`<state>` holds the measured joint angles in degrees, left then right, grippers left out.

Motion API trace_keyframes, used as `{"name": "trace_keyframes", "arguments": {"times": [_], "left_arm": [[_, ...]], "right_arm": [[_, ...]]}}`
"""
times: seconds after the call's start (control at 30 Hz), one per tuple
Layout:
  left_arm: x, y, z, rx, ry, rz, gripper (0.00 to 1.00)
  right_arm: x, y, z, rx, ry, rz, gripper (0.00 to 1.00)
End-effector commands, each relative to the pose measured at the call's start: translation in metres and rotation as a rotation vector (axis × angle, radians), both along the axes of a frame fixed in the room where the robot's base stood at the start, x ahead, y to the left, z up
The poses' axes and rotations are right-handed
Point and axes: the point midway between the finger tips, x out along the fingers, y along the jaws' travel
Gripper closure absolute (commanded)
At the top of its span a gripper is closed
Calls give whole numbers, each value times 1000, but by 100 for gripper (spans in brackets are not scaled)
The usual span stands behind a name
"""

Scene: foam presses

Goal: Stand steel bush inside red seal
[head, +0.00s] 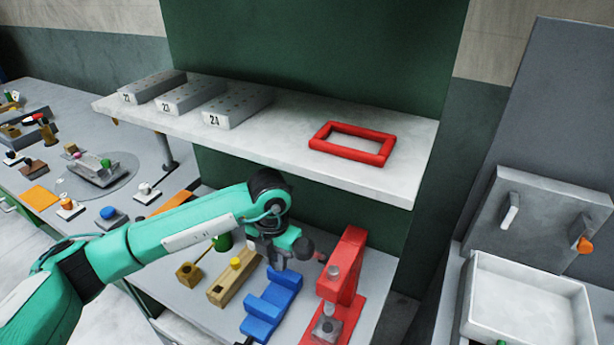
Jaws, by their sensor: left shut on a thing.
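The red seal (354,138) is a rectangular red frame lying flat on the pale shelf, near its right end. Bare shelf shows inside it. My left gripper (277,261) is below the front edge of the shelf, above the blue fixture and left of the red press. It is shut on a small grey piece, which looks like the steel bush; the fingers and arm hide most of it. The gripper is apart from the seal, lower and to its left. My right gripper is not in view.
Grey drilled blocks, one marked 24 (238,106), stand on the left of the shelf (285,145). Below are a blue fixture (271,305), a red press (345,275) and a wooden block (232,282). A white tray (525,303) is at right. The shelf between blocks and seal is clear.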

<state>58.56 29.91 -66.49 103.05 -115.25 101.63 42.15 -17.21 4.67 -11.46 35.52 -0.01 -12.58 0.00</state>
Motion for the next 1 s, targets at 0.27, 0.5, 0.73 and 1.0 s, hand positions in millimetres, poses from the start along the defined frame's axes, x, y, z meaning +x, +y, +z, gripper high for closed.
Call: {"name": "trace_keyframes", "arguments": {"times": [0.27,0.5,0.73,1.0], "left_arm": [[-7,12,0,1,-5,-256,100],[-18,28,-1,6,-7,-662,100],[-29,43,-1,10,-9,-1050,100],[-44,60,0,13,-7,-1506,100]], "right_arm": [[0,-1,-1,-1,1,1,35],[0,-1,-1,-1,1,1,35],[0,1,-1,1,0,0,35],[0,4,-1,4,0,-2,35]]}}
